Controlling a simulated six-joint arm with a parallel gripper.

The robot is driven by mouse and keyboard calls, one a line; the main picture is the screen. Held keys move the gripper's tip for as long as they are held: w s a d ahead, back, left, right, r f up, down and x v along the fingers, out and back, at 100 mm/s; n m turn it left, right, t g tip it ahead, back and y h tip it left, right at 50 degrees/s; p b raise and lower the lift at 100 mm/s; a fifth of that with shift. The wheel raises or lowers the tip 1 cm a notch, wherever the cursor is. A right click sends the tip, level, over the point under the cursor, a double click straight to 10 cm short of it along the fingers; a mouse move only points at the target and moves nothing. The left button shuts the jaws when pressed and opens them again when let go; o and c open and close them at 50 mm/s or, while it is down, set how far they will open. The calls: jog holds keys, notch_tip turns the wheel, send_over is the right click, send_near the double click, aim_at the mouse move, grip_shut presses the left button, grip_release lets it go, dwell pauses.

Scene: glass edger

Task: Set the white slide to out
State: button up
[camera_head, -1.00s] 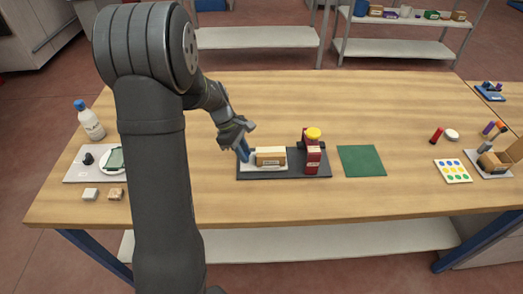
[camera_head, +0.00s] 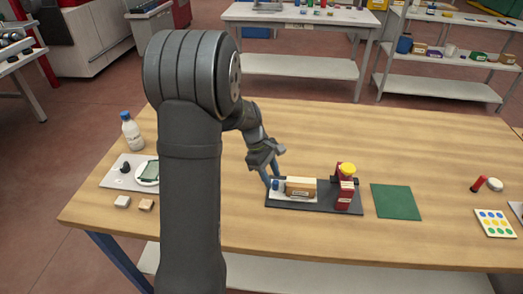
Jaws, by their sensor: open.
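The white slide (camera_head: 283,196) lies on a dark base plate (camera_head: 322,208) near the middle of the table. A tan block with a label (camera_head: 300,187) sits on the slide, and a red unit with a yellow knob (camera_head: 346,184) stands at the right of the base. My gripper (camera_head: 271,182) is open, pointing down at the left end of the slide, just left of the tan block. Its blue fingertips are small here, and I cannot tell whether they touch the slide. Any out marking is too small to read.
A green mat (camera_head: 396,202) lies right of the base. At the left are a bottle (camera_head: 131,131), a grey tray (camera_head: 117,178) with a white dish, and two small blocks. A dotted card (camera_head: 494,223) lies at the right. The table behind the base is clear.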

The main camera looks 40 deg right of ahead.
jog(key=v, duration=1.5)
jog(key=shift+r, duration=0.4)
jog(key=shift+w, duration=0.1)
jog(key=x, duration=1.7)
jog(key=shift+f, duration=0.3)
